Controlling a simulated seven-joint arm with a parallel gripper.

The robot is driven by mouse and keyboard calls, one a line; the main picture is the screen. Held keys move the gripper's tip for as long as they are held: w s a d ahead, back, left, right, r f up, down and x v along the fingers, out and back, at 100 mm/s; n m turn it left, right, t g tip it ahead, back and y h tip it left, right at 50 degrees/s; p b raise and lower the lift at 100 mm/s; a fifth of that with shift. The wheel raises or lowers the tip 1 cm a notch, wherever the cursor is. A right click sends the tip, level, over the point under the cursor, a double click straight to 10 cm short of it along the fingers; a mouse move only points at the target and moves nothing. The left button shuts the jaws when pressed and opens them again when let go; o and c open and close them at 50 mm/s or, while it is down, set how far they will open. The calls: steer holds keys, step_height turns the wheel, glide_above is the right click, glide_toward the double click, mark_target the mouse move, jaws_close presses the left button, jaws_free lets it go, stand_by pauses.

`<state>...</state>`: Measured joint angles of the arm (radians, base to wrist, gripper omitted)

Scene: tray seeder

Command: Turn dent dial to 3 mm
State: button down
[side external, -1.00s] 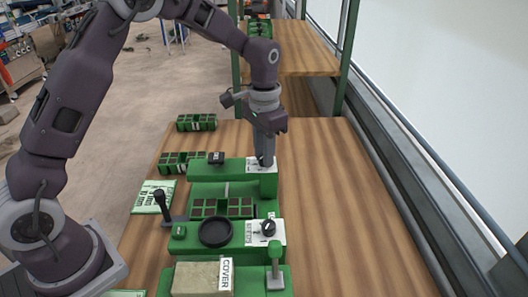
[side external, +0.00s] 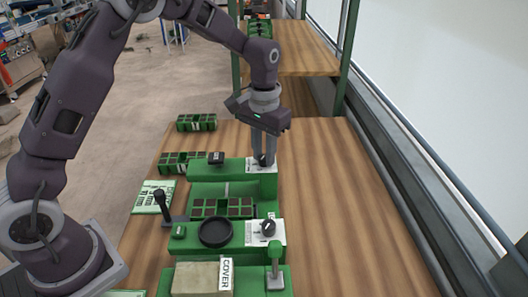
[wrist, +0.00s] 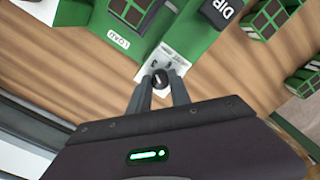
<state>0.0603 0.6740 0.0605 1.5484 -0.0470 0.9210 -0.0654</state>
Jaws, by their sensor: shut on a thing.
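The dial that I take for the dent dial is a small dark knob (wrist: 160,77) on a white marked plate (wrist: 176,56), on the far green block (side external: 236,168). My gripper (side external: 264,159) points down over this plate, its two fingers shut on the knob, one on either side. The fingers (wrist: 160,84) also show around the knob in the wrist view. A second dark dial (side external: 268,228) sits on a white plate on the nearer green block, clear of my gripper.
A seed tray (side external: 208,208) lies between the green blocks, beside a lever (side external: 163,204). A round black dish (side external: 215,232) and a box by a COVER label (side external: 226,274) are nearer. More trays (side external: 196,122) stand at the left. The wooden table (side external: 335,210) is clear at the right.

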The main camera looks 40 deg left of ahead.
mark_target(264, 156)
steer(key=c, duration=1.2)
jaws_free()
step_height(264, 156, up, 7)
steer(key=shift+r, duration=0.1)
steer(key=s+r+t, duration=0.2)
steer(key=s+r, duration=0.6)
steer(key=s+t, duration=0.1)
steer(key=s, duration=0.6)
steer(key=s+t, duration=0.1)
steer(key=s, duration=0.6)
steer(key=s+a+m+t, duration=0.1)
steer(key=s, duration=0.6)
steer(key=shift+s+r+t, duration=0.15)
steer(key=shift+s+t, duration=0.15)
